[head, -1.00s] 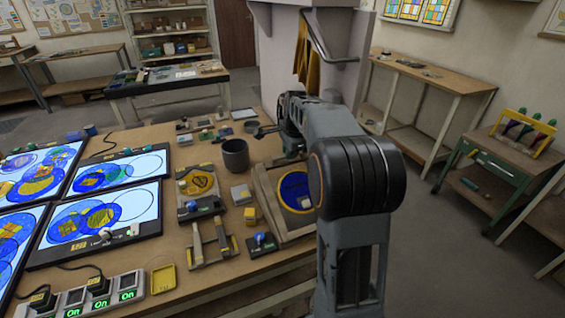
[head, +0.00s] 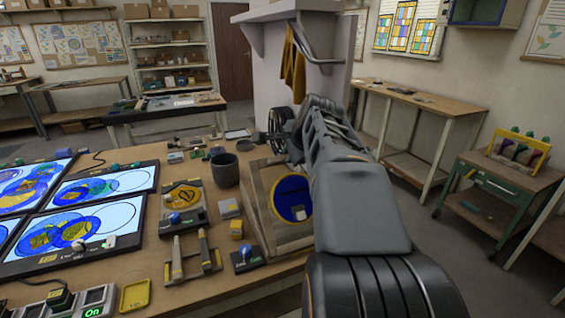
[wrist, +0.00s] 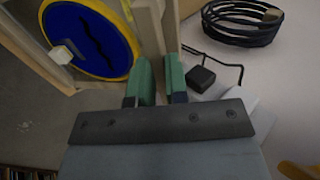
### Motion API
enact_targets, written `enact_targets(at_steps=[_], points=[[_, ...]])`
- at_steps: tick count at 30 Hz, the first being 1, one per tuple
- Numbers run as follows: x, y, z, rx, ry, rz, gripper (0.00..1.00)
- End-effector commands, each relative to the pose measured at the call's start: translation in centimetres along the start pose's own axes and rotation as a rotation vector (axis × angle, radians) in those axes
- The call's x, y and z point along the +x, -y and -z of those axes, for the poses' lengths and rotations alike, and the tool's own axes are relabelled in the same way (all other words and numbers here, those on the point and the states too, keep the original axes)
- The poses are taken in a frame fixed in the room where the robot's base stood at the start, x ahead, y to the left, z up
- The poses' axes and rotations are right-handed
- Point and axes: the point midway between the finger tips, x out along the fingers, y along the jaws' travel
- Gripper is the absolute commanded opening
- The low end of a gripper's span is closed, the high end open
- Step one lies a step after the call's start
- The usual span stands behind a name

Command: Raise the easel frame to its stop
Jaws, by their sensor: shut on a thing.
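The easel frame (head: 262,208) is a pale wooden frame at the right edge of the workbench, partly hidden by my arm. It stands tilted up and carries a blue disc with a yellow rim (head: 291,192). In the wrist view, the frame's wooden bar (wrist: 150,25) runs down between the green fingertips of my gripper (wrist: 160,80), which is shut on it. The disc (wrist: 88,45) shows to the left of the bar. My gripper is mostly hidden behind the arm in the head view. The stop cannot be made out.
A dark cup (head: 224,170), small blocks and a two-pronged stand (head: 190,258) sit left of the frame. Lit panels (head: 75,235) fill the bench's left. A black cable coil (wrist: 240,22) hangs by the pale wall. A green cart (head: 492,190) stands right, with open floor between.

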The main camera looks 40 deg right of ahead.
Motion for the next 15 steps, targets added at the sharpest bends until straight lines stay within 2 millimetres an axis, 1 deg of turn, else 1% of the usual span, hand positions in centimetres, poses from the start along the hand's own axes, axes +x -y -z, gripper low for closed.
enact_targets(at_steps=[3, 15], points=[[-0.6, -0.5, 0.3, 0.004, -0.005, 0.028, 0.00], [-1.5, -0.8, 0.5, 0.009, -0.007, 0.060, 0.00]])
